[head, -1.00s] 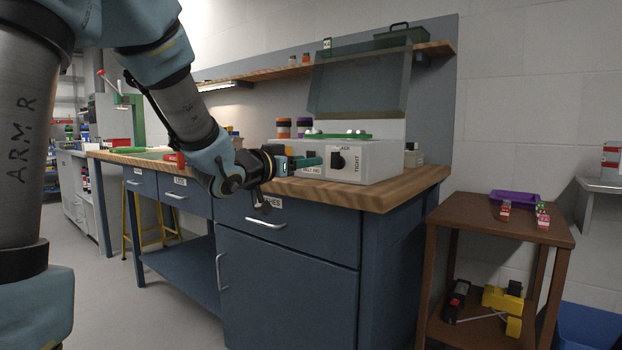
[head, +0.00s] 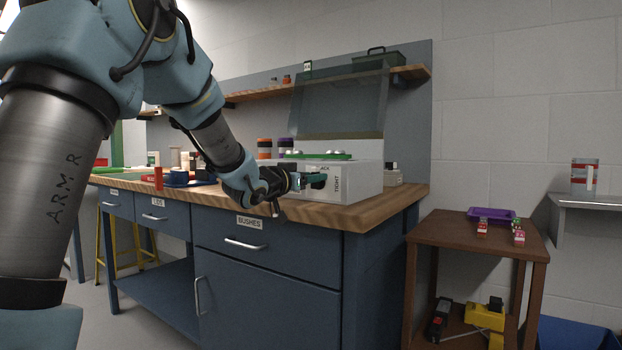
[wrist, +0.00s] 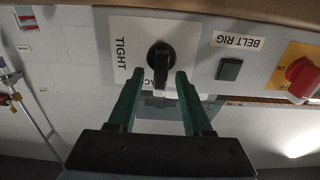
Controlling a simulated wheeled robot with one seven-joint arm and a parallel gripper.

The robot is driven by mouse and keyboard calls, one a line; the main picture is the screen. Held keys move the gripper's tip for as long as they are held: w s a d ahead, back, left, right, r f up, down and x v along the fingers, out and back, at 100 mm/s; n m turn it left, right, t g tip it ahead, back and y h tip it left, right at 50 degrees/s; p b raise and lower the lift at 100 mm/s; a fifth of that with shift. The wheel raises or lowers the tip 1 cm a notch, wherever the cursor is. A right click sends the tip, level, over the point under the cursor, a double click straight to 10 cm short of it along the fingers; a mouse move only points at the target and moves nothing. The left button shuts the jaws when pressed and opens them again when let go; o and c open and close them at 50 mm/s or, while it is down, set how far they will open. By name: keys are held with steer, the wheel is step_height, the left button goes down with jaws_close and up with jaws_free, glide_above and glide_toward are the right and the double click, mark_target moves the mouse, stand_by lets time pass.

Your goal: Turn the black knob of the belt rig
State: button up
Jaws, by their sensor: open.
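The belt rig (head: 362,182) is a pale grey box on the workbench, under a raised clear cover. In the wrist view its panel (wrist: 205,45) is upside down, with the BELT RIG label. The black knob (wrist: 160,56) sits on a white plate with TIGHT at the left and a partly hidden label below. Its bar points down the picture, between the fingers. My gripper (wrist: 155,78) is open, its green fingers on either side of the knob's bar, with gaps visible.
A dark green square button (wrist: 230,69) and a red knob (wrist: 301,76) on a yellow plate lie right of the black knob in the wrist view. The wooden benchtop (head: 375,205) runs below the rig. A brown side table (head: 450,232) with a purple tray (head: 492,215) stands right.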

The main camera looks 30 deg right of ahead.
steer(key=shift+c, duration=0.2)
jaws_close()
stand_by(0.6)
steer(key=m+b, duration=0.2)
steer(key=m, duration=0.1)
steer(key=m+b, duration=0.1)
steer(key=b, duration=0.1)
steer(key=shift+s+d+f, duration=0.15)
steer(key=shift+s+f, duration=0.15)
steer(key=shift+s, duration=0.05)
steer(key=m+b, duration=0.2)
steer(key=m, duration=0.1)
steer(key=m+b, duration=0.1)
steer(key=b, duration=0.1)
steer(key=shift+s+d+f+m, duration=0.15)
steer(key=shift+s+f+m, duration=0.1)
steer(key=shift+m, duration=0.15)
steer(key=m+b, duration=0.4)
steer(key=m, duration=0.1)
steer(key=shift+s+d+f+b, duration=0.1)
steer(key=shift+s+f+b, duration=0.1)
steer(key=shift+f+b, duration=0.15)
steer(key=shift+f+m+b, duration=0.2)
steer(key=shift+m+b, duration=1.15)
steer(key=shift+m, duration=0.65)
steer(key=shift+o, duration=0.2)
jaws_free()
steer(key=shift+r, duration=0.1)
